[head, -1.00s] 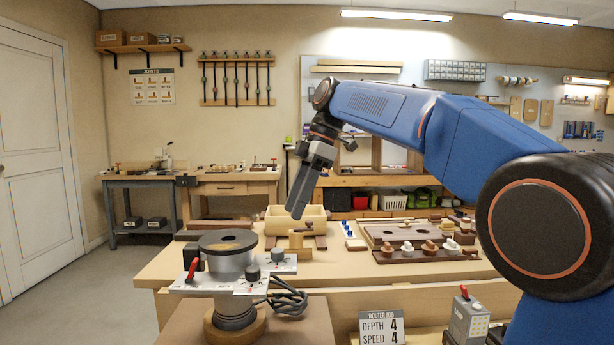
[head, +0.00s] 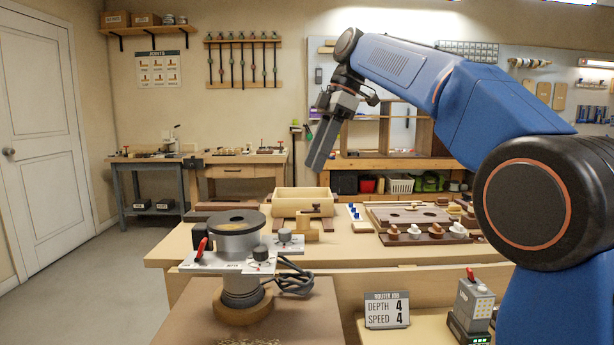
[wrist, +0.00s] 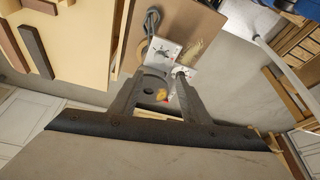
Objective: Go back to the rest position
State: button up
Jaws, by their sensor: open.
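My gripper (head: 321,158) hangs in the air above the bench in the head view, pointing down and a little left. It holds nothing. In the wrist view its two dark fingers (wrist: 158,85) stand apart, with the router seen far below between them.
A wooden box (head: 300,203) stands on the workbench (head: 330,250). A board with several knobs (head: 425,238) lies to its right. The air around my gripper is clear.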

jog(key=s+d+f+m+t+h, duration=0.1)
jog(key=s+d+f+m+t, duration=0.1)
jog(key=s+d+f+m, duration=0.4)
jog(key=s+d+f+m+t+h, duration=0.2)
jog(key=s+d+f+m, duration=0.5)
jog(key=s+f, duration=0.8)
jog(key=s+d+f+m+t+h, duration=0.1)
jog(key=s+d+f+m, duration=0.6)
jog(key=f, duration=0.9)
jog(key=s+d, duration=0.2)
jog(key=s, duration=0.1)
jog(key=shift+s+d+f+t, duration=0.25)
jog(key=shift+s+d+t, duration=0.1)
jog(key=shift+t, duration=0.05)
